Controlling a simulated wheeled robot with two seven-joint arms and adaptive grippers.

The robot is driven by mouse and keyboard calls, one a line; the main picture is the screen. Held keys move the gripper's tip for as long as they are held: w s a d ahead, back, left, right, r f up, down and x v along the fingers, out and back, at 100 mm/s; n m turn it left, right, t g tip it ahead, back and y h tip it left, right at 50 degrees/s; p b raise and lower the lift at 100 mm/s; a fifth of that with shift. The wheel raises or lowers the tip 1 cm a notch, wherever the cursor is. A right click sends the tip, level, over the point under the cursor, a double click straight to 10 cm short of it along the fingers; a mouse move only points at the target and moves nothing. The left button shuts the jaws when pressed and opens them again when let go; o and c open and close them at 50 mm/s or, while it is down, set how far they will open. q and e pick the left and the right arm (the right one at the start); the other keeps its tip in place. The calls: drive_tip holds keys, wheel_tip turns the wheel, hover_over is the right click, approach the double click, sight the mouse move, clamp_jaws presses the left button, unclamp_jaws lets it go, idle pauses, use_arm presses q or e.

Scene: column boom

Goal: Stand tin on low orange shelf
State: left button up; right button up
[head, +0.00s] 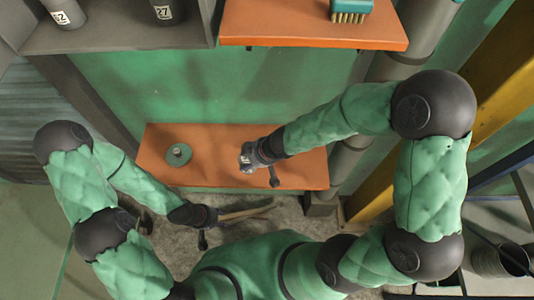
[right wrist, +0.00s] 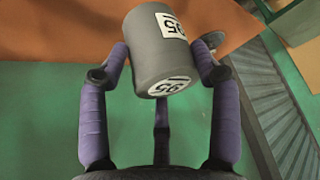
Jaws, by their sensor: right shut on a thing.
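The tin (right wrist: 165,50) is a grey cylinder with white number labels, between the fingers of my right gripper (right wrist: 160,68) in the right wrist view. My right gripper is shut on it. In the head view, the tin (head: 246,160) shows small at the end of my right gripper, over the low orange shelf (head: 310,170). I cannot tell whether its base touches the shelf. My left gripper (head: 205,230) is below the shelf's front edge in the head view; its fingers are too small to read.
A round green object (head: 178,155) lies on the left part of the low shelf. A higher orange shelf (head: 290,30) holds a brush (head: 350,10). A yellow post (head: 490,85) stands at right.

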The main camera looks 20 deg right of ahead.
drive_tip(key=shift+w+d+f+b, duration=0.4)
drive_tip(key=shift+w+d+f, duration=0.4)
drive_tip(key=shift+d+f, duration=0.75)
drive_tip(key=shift+w+d+f+b, duration=0.35)
drive_tip(key=shift+w+d+f, duration=0.6)
drive_tip(key=shift+f, duration=1.15)
drive_tip(key=shift+w+d+f+b, duration=0.4)
drive_tip(key=shift+w+d+f, duration=0.25)
drive_tip(key=shift+d+f, duration=1)
drive_tip(key=shift+a+f, duration=0.1)
drive_tip(key=shift+a, duration=0.15)
drive_tip(key=o, duration=1.4)
drive_tip(key=shift+o, duration=0.2)
drive_tip(key=p+v, duration=0.6)
drive_tip(key=v, duration=0.6)
